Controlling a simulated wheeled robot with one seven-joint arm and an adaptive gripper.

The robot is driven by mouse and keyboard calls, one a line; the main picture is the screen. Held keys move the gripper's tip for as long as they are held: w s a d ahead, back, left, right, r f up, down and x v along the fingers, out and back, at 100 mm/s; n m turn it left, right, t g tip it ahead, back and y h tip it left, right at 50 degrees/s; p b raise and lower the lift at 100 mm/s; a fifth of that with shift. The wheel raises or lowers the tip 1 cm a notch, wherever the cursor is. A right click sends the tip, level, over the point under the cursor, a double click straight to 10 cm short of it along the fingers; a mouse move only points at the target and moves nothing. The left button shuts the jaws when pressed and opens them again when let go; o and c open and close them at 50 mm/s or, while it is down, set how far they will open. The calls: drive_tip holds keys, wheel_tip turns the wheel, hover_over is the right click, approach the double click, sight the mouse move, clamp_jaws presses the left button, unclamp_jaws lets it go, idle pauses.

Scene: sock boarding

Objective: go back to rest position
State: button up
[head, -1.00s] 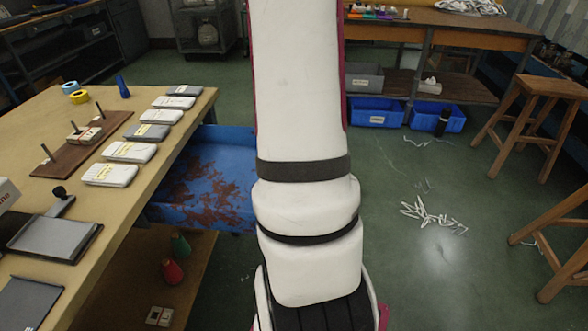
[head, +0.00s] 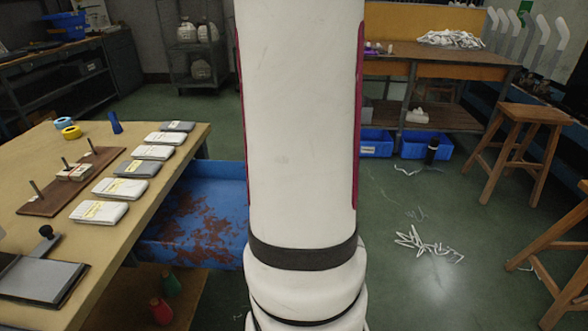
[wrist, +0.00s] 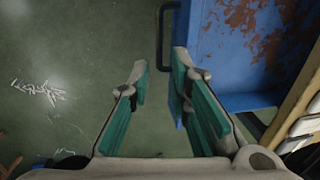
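My gripper (wrist: 160,95) shows in the wrist view with its two green-padded fingers spread apart and nothing between them. Green floor and the edge of a blue metal cart (wrist: 235,75) lie beyond the fingers. The gripper itself does not show in the head view, where my white arm fills the middle and hides what is behind it. The blue cart (head: 200,205) with rusty patches stands left of my arm in the head view.
A worktable (head: 170,165) at the left carries several folded packs, a wooden peg board (head: 45,200) and tape rolls. White scraps (head: 428,243) lie on the floor at the right. A wooden stool (head: 530,118) stands at the far right. Blue bins (head: 427,145) sit under the back bench.

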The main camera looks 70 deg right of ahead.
idle(0.4)
drive_tip(key=w+a+r+n+y, duration=0.1)
drive_tip(key=w+a+r+n, duration=0.2)
drive_tip(key=a, duration=0.7)
drive_tip(key=w+a+r+n, duration=0.2)
drive_tip(key=a+r+n, duration=0.15)
drive_tip(key=a, duration=0.65)
drive_tip(key=s+a+n+g+h, duration=0.1)
drive_tip(key=s+a+n+h, duration=0.1)
drive_tip(key=s+a+n, duration=0.75)
drive_tip(key=a+r+m+t+p, duration=0.1)
drive_tip(key=a+r+p, duration=0.1)
drive_tip(key=r+p, duration=0.8)
drive_tip(key=a+r+m+t+p, duration=0.1)
drive_tip(key=a+r+t+p, duration=0.1)
drive_tip(key=r+p, duration=0.8)
wheel_tip(320, 180, up, 2)
drive_tip(key=shift+s+a+r, duration=0.1)
drive_tip(key=shift+s+a, duration=0.25)
drive_tip(key=shift+s, duration=0.1)
